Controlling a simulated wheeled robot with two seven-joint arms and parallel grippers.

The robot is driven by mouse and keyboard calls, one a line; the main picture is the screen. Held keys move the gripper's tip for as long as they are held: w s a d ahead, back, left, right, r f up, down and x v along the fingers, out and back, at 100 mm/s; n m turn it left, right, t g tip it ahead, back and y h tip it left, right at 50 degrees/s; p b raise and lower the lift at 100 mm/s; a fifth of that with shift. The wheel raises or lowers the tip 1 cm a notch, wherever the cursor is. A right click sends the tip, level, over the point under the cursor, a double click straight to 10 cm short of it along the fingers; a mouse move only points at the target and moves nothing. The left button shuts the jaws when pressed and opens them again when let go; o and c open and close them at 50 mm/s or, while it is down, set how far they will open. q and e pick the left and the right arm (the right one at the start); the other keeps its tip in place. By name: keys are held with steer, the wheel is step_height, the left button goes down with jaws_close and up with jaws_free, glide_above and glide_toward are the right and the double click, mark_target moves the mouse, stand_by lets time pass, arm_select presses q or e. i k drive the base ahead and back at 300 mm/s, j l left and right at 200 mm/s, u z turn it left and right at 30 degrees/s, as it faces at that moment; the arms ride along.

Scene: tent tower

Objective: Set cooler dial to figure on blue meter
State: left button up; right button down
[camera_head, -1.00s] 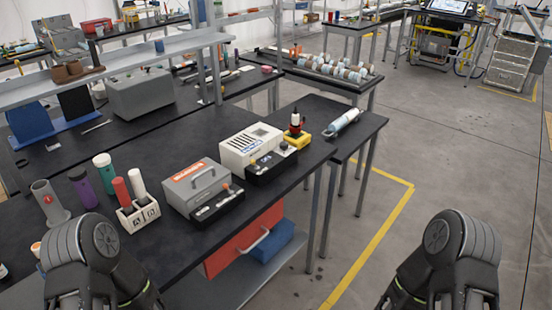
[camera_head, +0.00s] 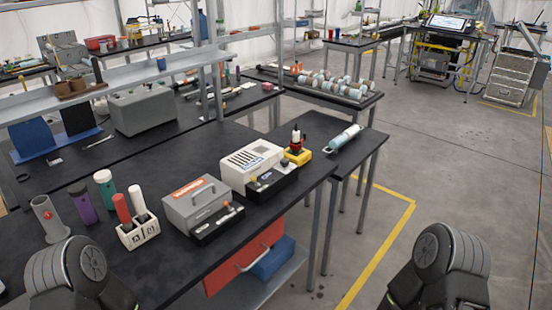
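A white box with dark vent slots (camera_head: 252,160), which looks like the cooler, stands on the black bench. A black control strip (camera_head: 272,182) with a small light knob runs along its front; any dial figure is too small to read. Left of it is a grey box with an orange label and a handle (camera_head: 192,200), also with a black front strip (camera_head: 217,222). I cannot make out a blue meter for certain; a small blue patch shows on the white box's front. My two arms show at the bottom left and bottom right, but neither gripper's fingers are in view.
A white holder (camera_head: 138,234) with a red and a white cylinder stands left of the grey box. Green, purple and grey cylinders stand further left. A yellow device (camera_head: 297,155) and a blue-white roll (camera_head: 344,138) are at right. Open floor (camera_head: 430,170) lies right of the benches.

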mark_target(284, 162)
steer(key=i+l+u, duration=0.15)
steer(key=l+u, duration=0.15)
steer(key=u, duration=0.15)
steer(key=i+l+u, duration=0.15)
steer(key=l+u, duration=0.15)
steer(key=u, duration=0.15)
steer(key=i+l+u, duration=0.3)
steer(key=l, duration=1.1)
steer(key=l+u, duration=0.3)
steer(key=l, duration=3.65)
